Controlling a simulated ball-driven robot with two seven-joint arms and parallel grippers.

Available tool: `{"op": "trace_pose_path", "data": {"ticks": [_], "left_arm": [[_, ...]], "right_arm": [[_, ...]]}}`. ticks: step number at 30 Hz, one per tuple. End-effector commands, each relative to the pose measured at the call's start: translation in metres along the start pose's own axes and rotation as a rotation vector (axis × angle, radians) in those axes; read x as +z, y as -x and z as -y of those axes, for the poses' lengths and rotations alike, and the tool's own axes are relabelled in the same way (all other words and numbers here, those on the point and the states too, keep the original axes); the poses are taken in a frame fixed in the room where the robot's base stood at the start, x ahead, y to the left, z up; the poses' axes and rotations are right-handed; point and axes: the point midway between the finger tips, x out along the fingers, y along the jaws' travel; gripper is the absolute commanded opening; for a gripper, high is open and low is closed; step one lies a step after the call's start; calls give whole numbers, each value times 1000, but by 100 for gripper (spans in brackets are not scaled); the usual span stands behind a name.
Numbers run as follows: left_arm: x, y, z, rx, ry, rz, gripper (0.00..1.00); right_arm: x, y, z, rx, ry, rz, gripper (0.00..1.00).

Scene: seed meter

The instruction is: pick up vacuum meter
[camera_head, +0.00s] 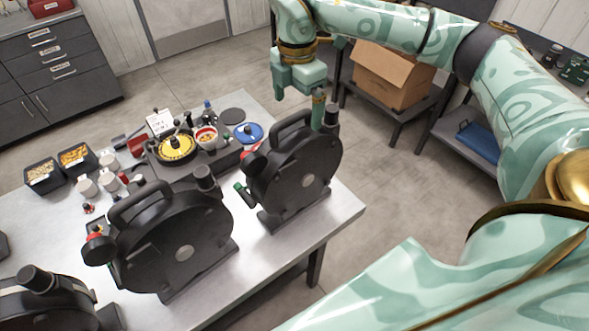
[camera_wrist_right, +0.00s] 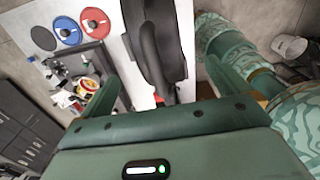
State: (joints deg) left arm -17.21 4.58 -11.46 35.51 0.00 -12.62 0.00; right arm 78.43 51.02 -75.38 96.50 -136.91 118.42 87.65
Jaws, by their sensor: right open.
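Three similar black, round seed meters with top handles stand on the metal table; I cannot tell by label which is the vacuum meter. One meter (camera_head: 306,172) stands at the table's right end, another (camera_head: 170,250) in the middle, and a third (camera_head: 50,302) is partly cut off at lower left. My right gripper (camera_head: 313,104) is open above the right-end meter, its fingers pointing down close to the meter's top. In the right wrist view, the green fingers lie apart on either side of this black meter (camera_wrist_right: 157,45), not closed on it. My left gripper is not in view.
A cardboard box (camera_head: 393,76) sits on a bench beyond. The floor right of the table is clear.

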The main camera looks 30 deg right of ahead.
Motion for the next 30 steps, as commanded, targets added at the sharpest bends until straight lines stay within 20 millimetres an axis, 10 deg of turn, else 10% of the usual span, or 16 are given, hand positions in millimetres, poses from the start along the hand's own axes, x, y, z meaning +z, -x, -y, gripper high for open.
{"op": "trace_pose_path", "data": {"ticks": [18, 26, 30], "left_arm": [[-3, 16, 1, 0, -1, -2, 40], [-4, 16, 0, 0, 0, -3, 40], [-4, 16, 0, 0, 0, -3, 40]], "right_arm": [[1, -84, -2, -2, 0, -2, 100], [1, -91, -3, 1, 1, -1, 100], [1, -90, -3, 1, 1, -1, 69]]}}
